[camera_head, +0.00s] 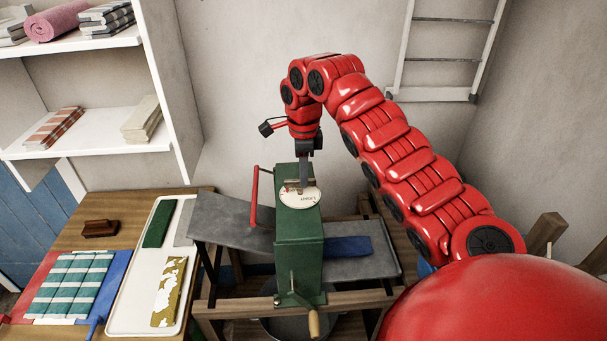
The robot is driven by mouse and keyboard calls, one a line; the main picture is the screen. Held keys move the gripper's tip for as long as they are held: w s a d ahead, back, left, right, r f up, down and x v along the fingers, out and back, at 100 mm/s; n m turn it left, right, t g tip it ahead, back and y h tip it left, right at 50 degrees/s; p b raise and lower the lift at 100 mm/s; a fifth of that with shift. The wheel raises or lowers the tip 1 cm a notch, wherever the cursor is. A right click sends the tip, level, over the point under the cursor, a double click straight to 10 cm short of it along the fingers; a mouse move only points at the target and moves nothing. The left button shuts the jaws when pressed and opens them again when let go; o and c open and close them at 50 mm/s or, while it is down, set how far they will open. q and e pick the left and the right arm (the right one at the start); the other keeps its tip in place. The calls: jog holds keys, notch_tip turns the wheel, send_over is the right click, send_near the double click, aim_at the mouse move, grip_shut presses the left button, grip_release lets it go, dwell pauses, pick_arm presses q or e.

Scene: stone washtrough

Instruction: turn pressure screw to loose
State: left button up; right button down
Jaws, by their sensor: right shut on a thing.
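The pressure screw (291,184) sits on top of the green wringer housing (295,246), above a round white dial plate (300,198) with small lettering. The lettering is too small to read. My right gripper (304,182) points straight down from above and is shut on the pressure screw, hiding part of it. A red lever (254,196) stands at the left of the housing. A crank with a wooden handle (314,323) is at its front. My left gripper is out of view.
A grey board (230,222) slopes at the wringer's left, and a grey tray (370,265) with a blue cloth (347,246) is at its right. A table at left holds a white tray (127,315), folded striped cloth (72,284) and a brush (99,228). Shelves (95,149) stand behind.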

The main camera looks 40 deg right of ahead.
dwell(0.3)
jog(key=c, duration=0.9)
grip_release()
jog(key=shift+r, duration=0.1)
notch_tip(320, 180, up, 17)
jog(key=p, duration=1.7)
jog(key=shift+r, duration=0.15)
jog(key=shift+a, duration=0.1)
